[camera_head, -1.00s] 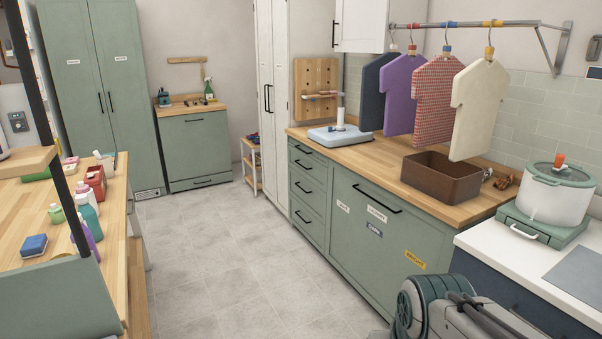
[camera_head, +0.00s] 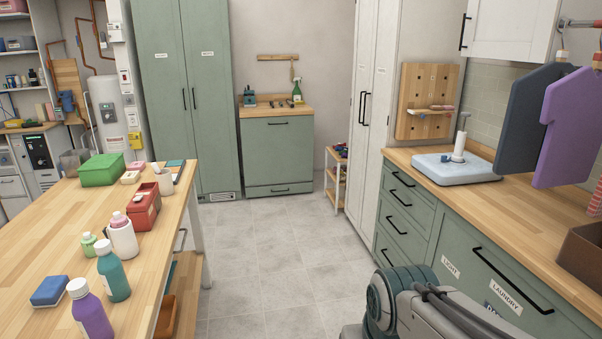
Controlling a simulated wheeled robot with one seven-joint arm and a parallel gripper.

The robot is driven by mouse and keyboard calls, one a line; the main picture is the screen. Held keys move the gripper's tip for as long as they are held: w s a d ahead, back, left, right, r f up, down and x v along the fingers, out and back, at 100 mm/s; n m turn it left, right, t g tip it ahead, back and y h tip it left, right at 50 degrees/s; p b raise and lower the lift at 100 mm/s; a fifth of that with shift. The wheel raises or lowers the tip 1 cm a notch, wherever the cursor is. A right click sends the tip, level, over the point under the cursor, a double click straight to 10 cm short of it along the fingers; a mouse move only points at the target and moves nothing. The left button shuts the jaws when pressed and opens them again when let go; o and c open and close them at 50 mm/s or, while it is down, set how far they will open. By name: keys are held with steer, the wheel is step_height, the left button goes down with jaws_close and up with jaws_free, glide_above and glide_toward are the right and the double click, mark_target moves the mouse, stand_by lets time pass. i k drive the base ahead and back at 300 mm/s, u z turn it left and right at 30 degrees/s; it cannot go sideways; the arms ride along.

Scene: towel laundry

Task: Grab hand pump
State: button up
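A white upright cylinder with a thin rod and a small handle on top, which looks like the hand pump (camera_head: 459,146), stands on a flat, light blue, cushion-like base (camera_head: 450,168). Both are on the wooden counter (camera_head: 515,208) at the right, in front of a pegboard. Whether the cylinder is fixed to the base I cannot tell. Part of my own arm shows at the bottom right. My gripper is out of view.
Clear tiled floor (camera_head: 262,238) runs between the right counter and a wooden table (camera_head: 90,225) with bottles and boxes at left. Hanging shirt shapes (camera_head: 562,125) and a brown bin (camera_head: 582,255) are at the right. A small shelf cart (camera_head: 337,178) stands farther back.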

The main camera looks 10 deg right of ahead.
mark_target(458, 156)
steer(key=u, duration=0.05)
steer(key=i, duration=1.55)
steer(key=z, duration=0.65)
steer(key=i, duration=1.65)
steer(key=z, duration=0.7)
